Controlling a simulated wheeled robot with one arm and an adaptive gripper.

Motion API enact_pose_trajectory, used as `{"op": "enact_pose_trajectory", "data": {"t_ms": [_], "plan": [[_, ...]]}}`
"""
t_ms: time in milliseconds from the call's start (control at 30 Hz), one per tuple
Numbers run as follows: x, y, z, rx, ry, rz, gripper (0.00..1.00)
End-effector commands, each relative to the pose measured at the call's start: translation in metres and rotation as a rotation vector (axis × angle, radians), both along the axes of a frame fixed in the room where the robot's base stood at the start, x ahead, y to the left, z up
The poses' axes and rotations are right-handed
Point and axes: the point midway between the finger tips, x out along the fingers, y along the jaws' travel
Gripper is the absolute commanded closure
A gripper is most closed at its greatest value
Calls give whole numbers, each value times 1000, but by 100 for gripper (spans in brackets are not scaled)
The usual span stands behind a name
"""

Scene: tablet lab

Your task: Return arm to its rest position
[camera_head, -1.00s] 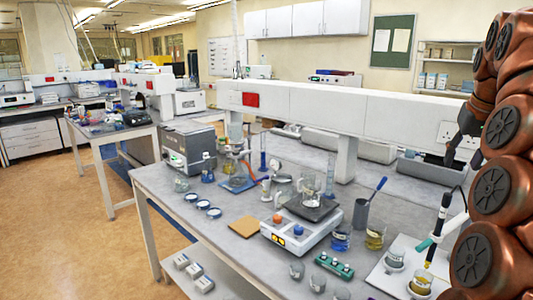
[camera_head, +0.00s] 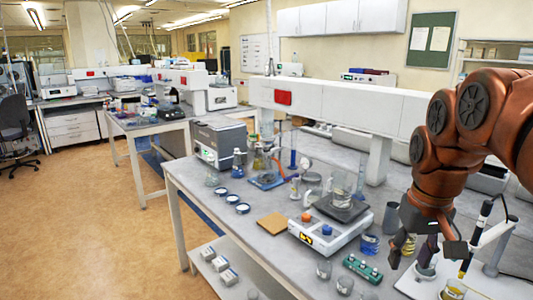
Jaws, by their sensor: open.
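My copper-coloured arm (camera_head: 447,150) comes in from the right edge and bends down over the right part of the bench. My gripper (camera_head: 422,252) hangs at its end, pointing down, dark-fingered, open and with nothing seen between its fingers. It appears in front of a beaker of yellow liquid (camera_head: 409,244), which it partly hides. Whether it touches anything there cannot be told.
A hotplate stirrer (camera_head: 322,240) with a beaker stands left of my gripper. A blue-liquid beaker (camera_head: 370,244) and a green vial rack (camera_head: 362,268) are close by. A probe stand (camera_head: 497,245) is at right. Open floor (camera_head: 100,220) lies left.

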Motion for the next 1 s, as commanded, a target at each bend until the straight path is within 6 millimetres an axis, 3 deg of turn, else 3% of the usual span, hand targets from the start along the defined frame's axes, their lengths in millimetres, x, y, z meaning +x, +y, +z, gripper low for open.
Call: {"op": "enact_pose_trajectory", "data": {"t_ms": [300,700,833,1000], "plan": [[-77,47,-66,9,104,55,54],[-183,76,-147,18,233,61,54],[-201,79,-161,19,253,55,54],[-209,80,-166,21,260,52,54]]}}
